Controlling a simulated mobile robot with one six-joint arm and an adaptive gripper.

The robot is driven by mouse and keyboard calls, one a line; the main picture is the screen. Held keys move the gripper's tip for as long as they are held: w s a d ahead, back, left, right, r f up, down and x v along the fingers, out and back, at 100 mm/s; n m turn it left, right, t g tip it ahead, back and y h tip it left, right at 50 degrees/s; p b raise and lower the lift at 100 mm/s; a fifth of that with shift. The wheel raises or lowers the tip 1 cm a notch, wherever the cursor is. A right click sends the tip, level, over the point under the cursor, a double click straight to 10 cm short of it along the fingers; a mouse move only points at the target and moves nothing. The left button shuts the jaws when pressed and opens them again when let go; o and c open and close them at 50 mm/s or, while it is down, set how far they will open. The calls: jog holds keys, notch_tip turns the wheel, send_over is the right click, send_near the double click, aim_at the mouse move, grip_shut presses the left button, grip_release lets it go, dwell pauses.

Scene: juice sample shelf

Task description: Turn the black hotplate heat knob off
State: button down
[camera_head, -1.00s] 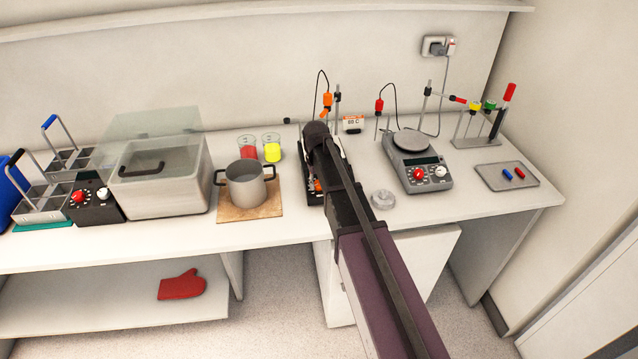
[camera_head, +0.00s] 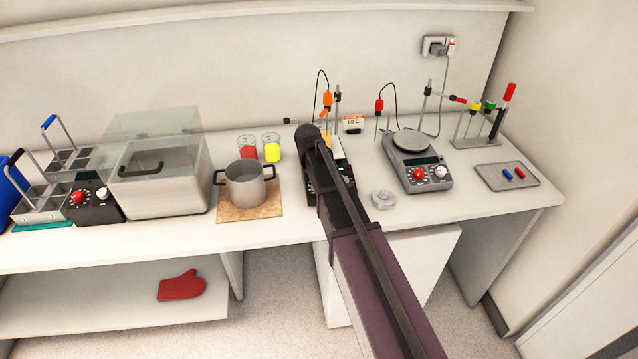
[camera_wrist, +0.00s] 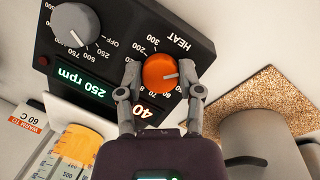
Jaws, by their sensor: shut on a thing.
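The black hotplate (camera_head: 312,181) stands mid-bench in the head view, largely hidden by my arm. In the wrist view its black front panel (camera_wrist: 82,80) shows upside down. The round orange heat knob (camera_wrist: 158,70) is beside the HEAT label, and its pale pointer line points right. My gripper (camera_wrist: 160,80) is shut on this knob, one finger on each side. A grey knob (camera_wrist: 76,24) with an OFF mark near it sits to the left. One display reads 250 rpm; the other shows 40, partly covered by my gripper. My gripper is hidden in the head view.
A steel pot (camera_head: 246,187) on a cork mat (camera_head: 236,213) stands left of the black hotplate. A measuring vessel with orange liquid (camera_wrist: 82,145) is close by.

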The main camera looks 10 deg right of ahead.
jog(key=shift+c, duration=1.3)
grip_release()
jog(key=shift+m, duration=0.3)
jog(key=m+y, duration=0.1)
jog(key=m, duration=0.3)
jog(key=shift+m+g+y, duration=0.3)
jog(key=shift+m+y, duration=0.1)
jog(key=shift+r+m+p, duration=0.25)
jog(key=shift+m+p, duration=0.05)
jog(key=shift+p, duration=0.2)
notch_tip(320, 180, up, 13)
jog(key=p, duration=1.3)
jog(key=s+d+f+b, duration=0.2)
jog(key=s+f+b, duration=0.7)
jog(key=s, duration=0.2)
jog(key=s+d+f+b, duration=0.2)
jog(key=s+f+b, duration=0.7)
jog(key=s, duration=0.2)
jog(key=shift+f+m, duration=0.2)
jog(key=shift+m, duration=0.1)
